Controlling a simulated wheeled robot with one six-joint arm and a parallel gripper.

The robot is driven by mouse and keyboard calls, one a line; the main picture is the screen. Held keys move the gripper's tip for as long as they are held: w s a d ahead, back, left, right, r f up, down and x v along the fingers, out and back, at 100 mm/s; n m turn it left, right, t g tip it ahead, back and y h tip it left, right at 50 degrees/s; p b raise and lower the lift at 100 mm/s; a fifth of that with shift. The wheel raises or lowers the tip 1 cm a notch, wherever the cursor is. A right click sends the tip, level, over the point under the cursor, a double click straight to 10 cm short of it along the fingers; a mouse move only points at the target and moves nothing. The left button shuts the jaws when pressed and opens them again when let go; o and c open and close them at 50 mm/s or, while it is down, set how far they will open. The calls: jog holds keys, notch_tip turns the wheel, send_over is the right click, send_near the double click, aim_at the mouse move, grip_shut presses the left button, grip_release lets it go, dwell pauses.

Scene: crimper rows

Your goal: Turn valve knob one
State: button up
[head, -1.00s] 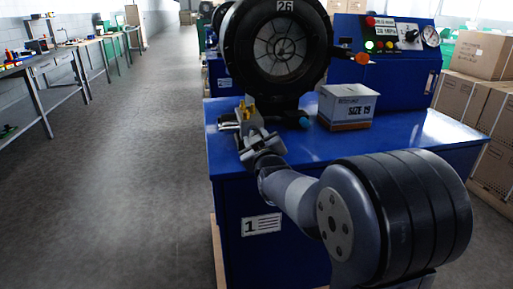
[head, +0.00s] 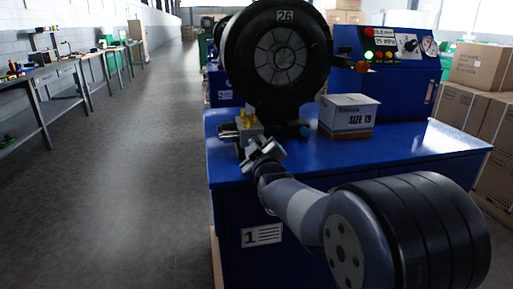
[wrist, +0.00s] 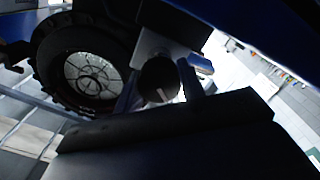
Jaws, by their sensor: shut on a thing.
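The valve knob (wrist: 158,80) is a dark round cap with a short white mark, seen in the wrist view in front of a pale metal block. My gripper (wrist: 162,86) has one finger on each side of the knob and is shut on it. In the head view my gripper (head: 256,146) is at the left front of the machine on the blue bench (head: 400,142), just before a brass fitting (head: 243,120). There the gripper hides the knob. The bench front bears a label "1" (head: 262,235).
The black round crimper head (head: 283,60) marked 26 stands just behind my gripper. A "SIZE 19" box (head: 348,116) sits to its right, with a control panel (head: 400,42) behind. Cardboard boxes (head: 482,110) stand at right. The floor at left is clear.

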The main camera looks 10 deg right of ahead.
jog(key=o, duration=1)
jog(key=s, duration=1.1)
jog(key=shift+w, duration=0.1)
jog(key=w, duration=1)
jog(key=shift+w, duration=0.4)
